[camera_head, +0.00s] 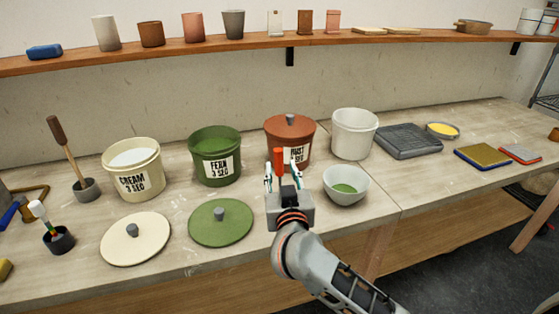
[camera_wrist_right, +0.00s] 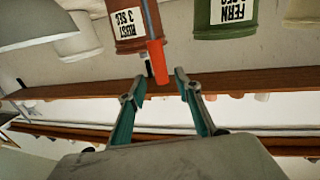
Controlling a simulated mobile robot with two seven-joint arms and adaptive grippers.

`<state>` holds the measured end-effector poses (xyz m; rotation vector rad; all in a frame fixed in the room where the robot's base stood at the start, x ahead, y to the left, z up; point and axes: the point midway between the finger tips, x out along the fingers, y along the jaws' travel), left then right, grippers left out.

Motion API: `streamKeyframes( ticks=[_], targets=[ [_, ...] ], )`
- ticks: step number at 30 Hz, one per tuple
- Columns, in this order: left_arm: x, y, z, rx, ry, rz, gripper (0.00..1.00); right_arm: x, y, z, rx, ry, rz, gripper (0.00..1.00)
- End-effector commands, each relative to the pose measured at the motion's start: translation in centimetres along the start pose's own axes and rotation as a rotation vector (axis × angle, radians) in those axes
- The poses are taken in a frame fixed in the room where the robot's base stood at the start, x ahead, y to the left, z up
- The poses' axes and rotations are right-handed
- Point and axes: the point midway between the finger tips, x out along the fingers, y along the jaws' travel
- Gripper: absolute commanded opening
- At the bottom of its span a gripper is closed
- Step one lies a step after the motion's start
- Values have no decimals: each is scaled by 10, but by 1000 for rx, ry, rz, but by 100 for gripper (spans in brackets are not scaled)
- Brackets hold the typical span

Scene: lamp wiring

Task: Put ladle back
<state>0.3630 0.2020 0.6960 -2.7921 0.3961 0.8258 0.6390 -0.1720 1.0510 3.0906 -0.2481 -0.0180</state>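A tool with an orange-red handle (camera_head: 278,158), which looks like the ladle, stands roughly upright in front of the rust bucket (camera_head: 291,143). In the right wrist view, its handle (camera_wrist_right: 157,62) continues into a thin grey-blue shaft. Its lower end is hidden. My right gripper (camera_head: 283,178) is open, with its fingers on either side of the handle in the picture and gaps beside it. In the wrist view, the fingertips (camera_wrist_right: 160,78) are apart, with the handle's end between them. Contact cannot be told. My left gripper is not in view.
A white bowl (camera_head: 346,185) with green liquid is right of the gripper. The fern bucket (camera_head: 215,155), cream bucket (camera_head: 132,168) and white bucket (camera_head: 354,134) stand along the bench. A green lid (camera_head: 221,229) and cream lid (camera_head: 134,247) lie in front. A shelf (camera_head: 270,42) runs above.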

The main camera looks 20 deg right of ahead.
Motion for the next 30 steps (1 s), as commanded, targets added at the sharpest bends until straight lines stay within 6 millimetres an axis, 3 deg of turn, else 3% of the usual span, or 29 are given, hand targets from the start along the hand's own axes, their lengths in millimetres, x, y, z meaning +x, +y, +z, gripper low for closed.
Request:
streamKeyframes(
  ticks=[6,14,20,24,28,30],
  targets=[
    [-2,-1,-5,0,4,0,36,-41,0,0,1,-1,-1,33],
    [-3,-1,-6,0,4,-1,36,-61,3,-1,8,16,6,33],
    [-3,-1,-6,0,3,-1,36,-72,24,-18,75,199,36,33],
    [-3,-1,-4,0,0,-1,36,-93,27,-24,93,364,-27,33],
    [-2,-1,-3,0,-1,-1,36,-115,11,-8,65,426,-158,33],
    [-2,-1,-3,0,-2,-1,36,-127,-1,13,37,412,-244,33]
  ],
)
